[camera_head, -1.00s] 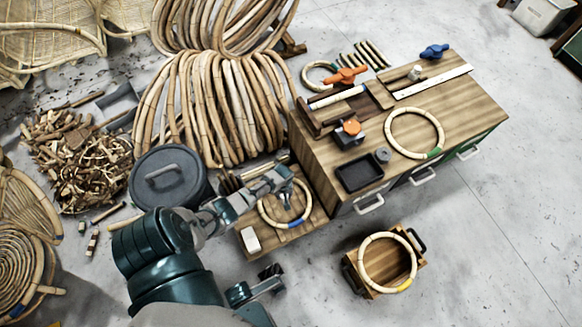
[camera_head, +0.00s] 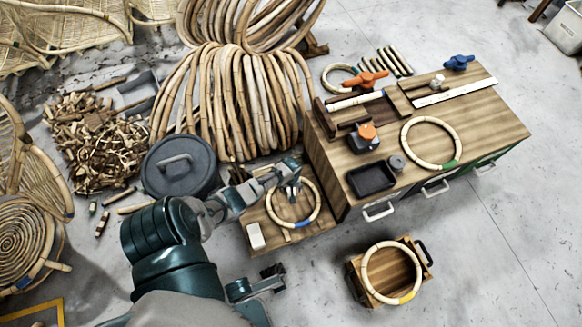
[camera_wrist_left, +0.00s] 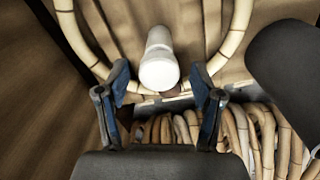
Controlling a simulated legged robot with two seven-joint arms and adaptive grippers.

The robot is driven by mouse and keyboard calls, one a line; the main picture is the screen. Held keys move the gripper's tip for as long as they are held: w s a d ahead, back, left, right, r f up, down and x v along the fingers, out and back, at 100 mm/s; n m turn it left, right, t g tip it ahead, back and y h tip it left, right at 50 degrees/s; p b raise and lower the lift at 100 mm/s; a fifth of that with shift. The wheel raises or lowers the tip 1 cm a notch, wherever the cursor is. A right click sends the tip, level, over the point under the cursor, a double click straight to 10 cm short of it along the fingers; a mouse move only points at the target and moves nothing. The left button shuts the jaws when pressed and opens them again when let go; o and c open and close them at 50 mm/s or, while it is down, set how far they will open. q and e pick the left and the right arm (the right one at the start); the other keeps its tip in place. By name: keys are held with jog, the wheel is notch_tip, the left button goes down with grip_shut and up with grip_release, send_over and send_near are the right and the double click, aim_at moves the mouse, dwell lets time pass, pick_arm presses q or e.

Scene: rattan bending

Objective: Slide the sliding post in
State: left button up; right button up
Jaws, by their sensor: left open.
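A pale, round-ended post (camera_wrist_left: 158,65), which looks like the sliding post, shows in the left wrist view at the top middle. It stands between and just beyond my left gripper's (camera_wrist_left: 160,105) two blue-grey fingers. The fingers are spread, with gaps on both sides of the post. In the head view my left gripper (camera_head: 292,184) is over the low wooden bench (camera_head: 262,213), above a rattan ring (camera_head: 318,207) with a blue band. The post cannot be made out there behind the gripper.
A workbench (camera_head: 478,115) with a ring, clamps and a black tray stands to the right. A dark lidded pot (camera_head: 180,178) is left of the gripper. A wooden crate with a ring (camera_head: 365,275) stands at the lower right. A white block (camera_head: 256,236) lies on the low bench.

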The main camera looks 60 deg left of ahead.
pick_arm(q)
notch_tip(320, 180, up, 12)
jog(key=shift+a+f, duration=0.15)
jog(key=shift+f, duration=0.05)
dwell(0.7)
